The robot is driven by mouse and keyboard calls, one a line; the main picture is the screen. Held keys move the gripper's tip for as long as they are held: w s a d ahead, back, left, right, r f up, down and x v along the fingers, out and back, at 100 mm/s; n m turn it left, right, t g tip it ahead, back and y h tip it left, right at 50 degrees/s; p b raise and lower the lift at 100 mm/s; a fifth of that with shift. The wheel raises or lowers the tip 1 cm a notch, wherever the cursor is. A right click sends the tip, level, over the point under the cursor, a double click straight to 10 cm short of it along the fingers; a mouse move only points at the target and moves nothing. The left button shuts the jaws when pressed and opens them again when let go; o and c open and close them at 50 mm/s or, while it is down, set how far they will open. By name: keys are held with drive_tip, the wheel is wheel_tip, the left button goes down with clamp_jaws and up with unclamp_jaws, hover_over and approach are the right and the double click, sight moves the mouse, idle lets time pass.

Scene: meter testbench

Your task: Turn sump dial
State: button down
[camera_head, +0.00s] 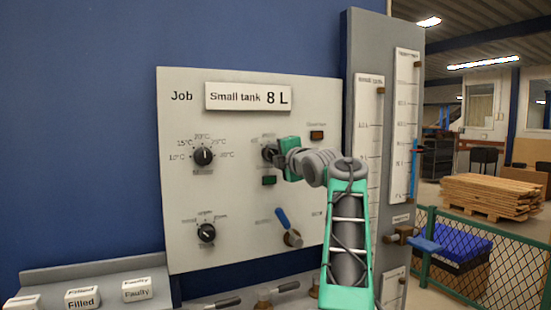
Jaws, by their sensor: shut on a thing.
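A pale panel (320,90) stands in front of me with several dials. My gripper (271,153) is at the upper middle dial (266,153), shut on its knob. The gripper and wrist cover most of this dial, so its pointer and the label below it are hidden. A black dial (203,155) with a degree scale is to its left, its pointer roughly upward. Another black dial (206,232) is at the lower left, with small print around it. I cannot read which dial is labelled sump.
A blue-handled lever (283,219) is below my gripper, and a green button (269,180) is close under it. A grey post with white gauges (403,120) stands to the right. Label blocks (82,298) lie on a grey shelf at the lower left.

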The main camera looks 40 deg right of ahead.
idle(0.5)
drive_tip(key=c, duration=0.9)
unclamp_jaws()
drive_tip(key=b+v, duration=0.2)
drive_tip(key=v, duration=0.5)
drive_tip(key=shift+s, duration=0.35)
drive_tip(key=shift+a, duration=0.2)
